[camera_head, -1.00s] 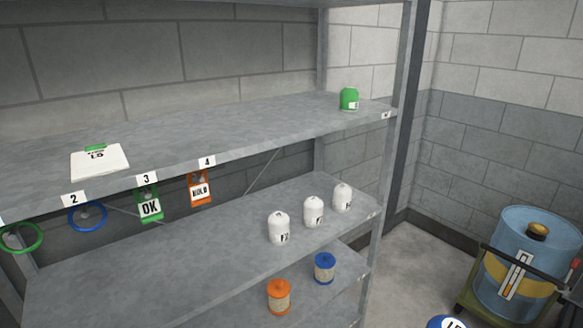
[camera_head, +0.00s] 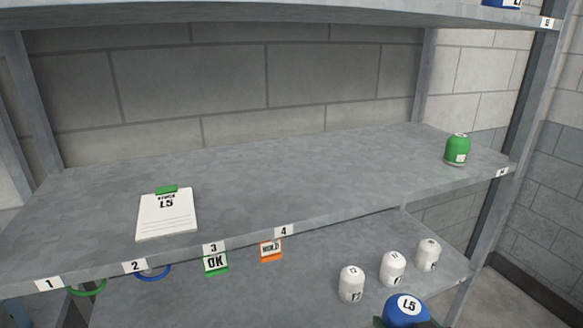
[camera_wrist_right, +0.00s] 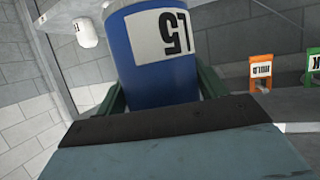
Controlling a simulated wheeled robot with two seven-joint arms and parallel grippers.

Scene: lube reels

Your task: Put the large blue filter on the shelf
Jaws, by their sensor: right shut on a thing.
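The large blue filter (camera_head: 406,308), with a white L5 label, shows at the bottom right of the head view, in front of the shelf rack. My right gripper (camera_head: 404,322) is shut on it. In the right wrist view the blue filter (camera_wrist_right: 160,55) fills the middle, between the green fingers (camera_wrist_right: 160,98). The shelf (camera_head: 290,185) with number tags along its front edge lies behind and above the filter. A clipboard (camera_head: 167,214) reading L5 lies on its left part. My left gripper is out of view.
A green filter (camera_head: 457,149) stands at the right end of that shelf. Three white filters (camera_head: 392,268) stand on the shelf below. OK and HOLD tags (camera_head: 216,263) and rings hang from the front edge. The middle of the shelf is clear. An upper shelf (camera_head: 250,14) runs above.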

